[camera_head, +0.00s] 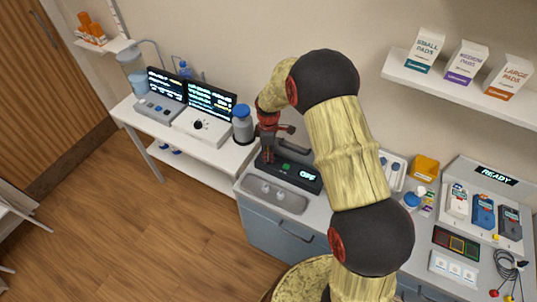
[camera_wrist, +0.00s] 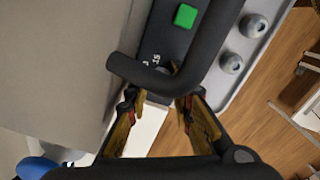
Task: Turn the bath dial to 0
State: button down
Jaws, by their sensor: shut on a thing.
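The bath unit (camera_head: 300,181) is a dark box on the grey counter, with a green button (camera_head: 286,167) and a lit display (camera_head: 307,175) that seems to read OFF. The green button also shows in the wrist view (camera_wrist: 185,16), with small white scale marks nearby. My gripper (camera_head: 267,158) points down at the unit's left end. In the wrist view my fingers (camera_wrist: 160,101) are closed in on the bath dial (camera_wrist: 157,98), of which only a little grey shows between them. The dial's pointer and setting are hidden.
A black bar (camera_wrist: 192,80) crosses just above my fingertips in the wrist view. A tray (camera_head: 291,206) with small round items lies in front of the unit. A blue-capped bottle (camera_head: 242,128) stands left, and a white tray (camera_head: 393,171) lies right, beyond my arm.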

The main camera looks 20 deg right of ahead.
dwell(0.4)
jog(key=c, duration=1.6)
grip_release()
jog(key=shift+o, duration=0.2)
jog(key=shift+r, duration=0.15)
jog(key=shift+w+r, duration=0.15)
jog(key=shift+r, duration=0.15)
notch_tip(320, 180, up, 6)
jog(key=shift+f, duration=0.1)
jog(key=shift+s+r, duration=0.2)
jog(key=shift+r, duration=0.45)
